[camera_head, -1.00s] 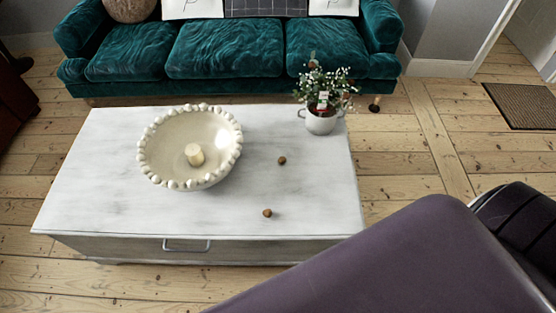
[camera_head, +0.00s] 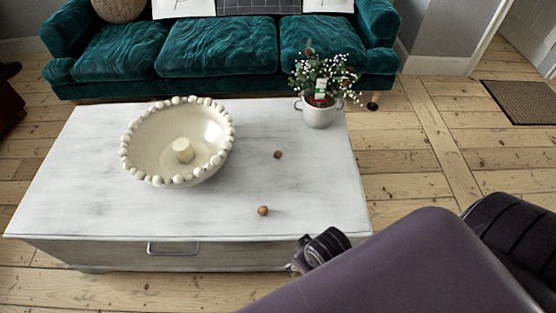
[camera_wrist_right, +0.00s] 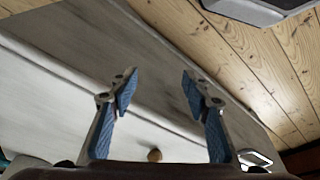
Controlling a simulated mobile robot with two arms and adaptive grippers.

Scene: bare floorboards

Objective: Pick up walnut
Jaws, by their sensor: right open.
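Two small brown walnuts lie apart on the white table (camera_head: 90,170) in the head view. One walnut (camera_head: 263,211) is near the table's front edge, and the other walnut (camera_head: 278,155) is farther back. In the right wrist view my right gripper (camera_wrist_right: 158,82) is open and empty, with blue pads on its two fingers. One walnut (camera_wrist_right: 155,155) shows low between the finger bases in that view, beyond the gripper; I cannot tell which one. In the head view my right arm hides most of that gripper, near the table's front right corner. My left gripper is not in view.
A cream bowl (camera_head: 140,150) with a beaded rim and a candle (camera_head: 183,150) inside stands on the table's left half. A potted plant (camera_head: 319,112) stands at the back right corner. A green sofa (camera_head: 220,50) is behind. The tabletop around the walnuts is clear.

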